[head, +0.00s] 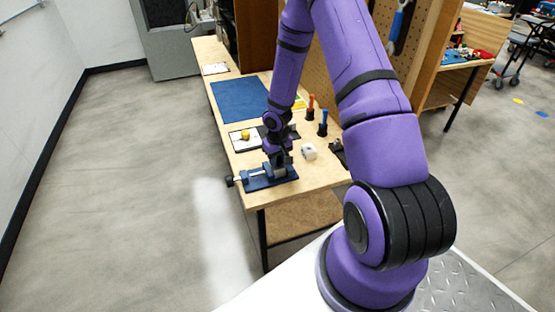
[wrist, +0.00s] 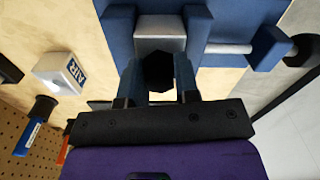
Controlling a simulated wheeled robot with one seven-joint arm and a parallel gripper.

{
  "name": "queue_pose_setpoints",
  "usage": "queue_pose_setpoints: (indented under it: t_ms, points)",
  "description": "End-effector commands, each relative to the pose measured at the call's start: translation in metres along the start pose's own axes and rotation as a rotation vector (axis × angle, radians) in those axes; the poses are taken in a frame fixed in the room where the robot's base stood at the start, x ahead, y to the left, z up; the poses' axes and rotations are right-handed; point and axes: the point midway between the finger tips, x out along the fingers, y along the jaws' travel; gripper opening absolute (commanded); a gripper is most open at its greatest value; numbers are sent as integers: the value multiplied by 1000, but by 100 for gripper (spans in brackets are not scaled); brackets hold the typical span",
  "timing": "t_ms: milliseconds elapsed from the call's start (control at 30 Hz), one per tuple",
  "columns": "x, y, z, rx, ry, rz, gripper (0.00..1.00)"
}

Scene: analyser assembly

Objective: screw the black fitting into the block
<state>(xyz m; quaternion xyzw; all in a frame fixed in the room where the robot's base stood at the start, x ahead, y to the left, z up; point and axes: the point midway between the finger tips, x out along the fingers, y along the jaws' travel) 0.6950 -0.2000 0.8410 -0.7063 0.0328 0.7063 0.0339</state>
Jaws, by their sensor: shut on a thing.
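The black fitting (wrist: 158,72) is a dark hexagonal piece between the two fingers of my gripper (wrist: 158,82), which is shut on it. The grey metal block (wrist: 160,30) sits clamped between the blue jaws of the vise (wrist: 235,25), right by the fitting in the wrist view. I cannot tell whether the fitting's thread is in the block's hole, as the gripper and fitting hide it. In the head view my gripper (head: 277,158) points down over the blue vise (head: 262,182) at the table's near end; the fitting is too small to make out there.
A white block marked AIR (wrist: 60,73) stands to the right of the vise in the head view (head: 309,151). Red (head: 310,106) and blue (head: 323,124) handled tools stand behind it. A blue mat (head: 240,98) lies farther back.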

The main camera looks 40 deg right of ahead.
Motion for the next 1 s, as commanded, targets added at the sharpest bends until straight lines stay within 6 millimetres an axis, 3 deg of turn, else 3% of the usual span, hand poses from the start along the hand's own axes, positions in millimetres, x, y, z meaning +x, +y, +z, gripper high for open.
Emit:
queue_pose_setpoints:
  t_ms: [167,367,400,500,700,833,1000]
  points:
    - [0,0,0,134,0,1,6]
    - [0,0,0,148,0,1,6]
    - [0,0,0,147,0,1,36]
    - [0,0,0,147,0,1,59]
    - [0,0,0,146,0,1,59]
    - [0,0,0,146,0,1,89]
    - [0,0,0,145,0,1,89]
